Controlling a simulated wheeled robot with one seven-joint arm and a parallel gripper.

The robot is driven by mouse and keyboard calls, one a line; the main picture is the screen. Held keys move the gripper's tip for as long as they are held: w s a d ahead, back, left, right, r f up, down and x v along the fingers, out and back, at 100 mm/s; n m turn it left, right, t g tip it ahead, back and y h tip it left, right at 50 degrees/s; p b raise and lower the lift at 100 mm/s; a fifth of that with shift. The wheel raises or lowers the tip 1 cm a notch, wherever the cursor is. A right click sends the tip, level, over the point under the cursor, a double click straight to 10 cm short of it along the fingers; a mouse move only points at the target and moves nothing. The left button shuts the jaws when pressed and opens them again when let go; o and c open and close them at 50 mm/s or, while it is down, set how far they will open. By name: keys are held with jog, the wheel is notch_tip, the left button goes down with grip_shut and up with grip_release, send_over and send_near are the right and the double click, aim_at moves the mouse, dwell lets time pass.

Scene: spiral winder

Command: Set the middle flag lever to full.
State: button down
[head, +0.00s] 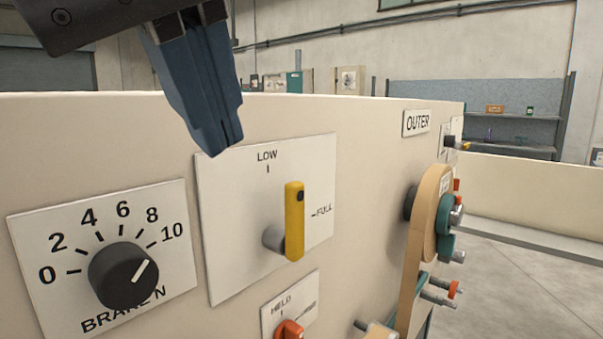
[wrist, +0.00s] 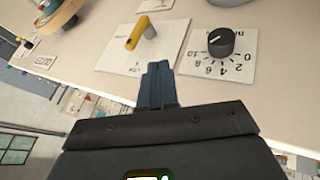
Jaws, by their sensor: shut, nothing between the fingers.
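A yellow flag lever (head: 294,222) stands on a white plate (head: 230,265) marked LOW at the top and FULL at the right. Its handle points upright, toward LOW. In the wrist view the lever (wrist: 137,31) and its plate (wrist: 117,58) lie just beyond the fingertips. My gripper (head: 228,148) is shut and empty, pointing down at the plate's upper left, up and left of the lever and apart from it. The closed fingers (wrist: 158,68) also show in the wrist view. I cannot tell how far they stand off the panel.
A black brake dial (head: 124,276) sits left of the lever. An orange knob (head: 289,329) on a plate marked HELD is below it. A tan belt or wheel (head: 430,235) with teal and orange fittings stands out at the right, near an OUTER label (head: 417,122).

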aim_at(283, 187)
jog(key=shift+w+d+f+b, duration=0.4)
jog(key=shift+w+f+b, duration=0.2)
jog(key=shift+w+f, duration=0.8)
jog(key=shift+w+d+f+b, duration=0.4)
jog(key=shift+w+f+b, duration=0.25)
jog(key=shift+w+f, duration=0.8)
jog(key=shift+w+d+f+b, duration=0.5)
jog(key=shift+w+f, duration=0.6)
jog(key=shift+w, duration=0.6)
jog(key=shift+w+d+r+g+y, duration=0.1)
jog(key=shift+w+r+g+y, duration=0.15)
jog(key=shift+g, duration=0.35)
jog(key=shift+m+y, duration=0.25)
jog(key=shift+m, duration=0.05)
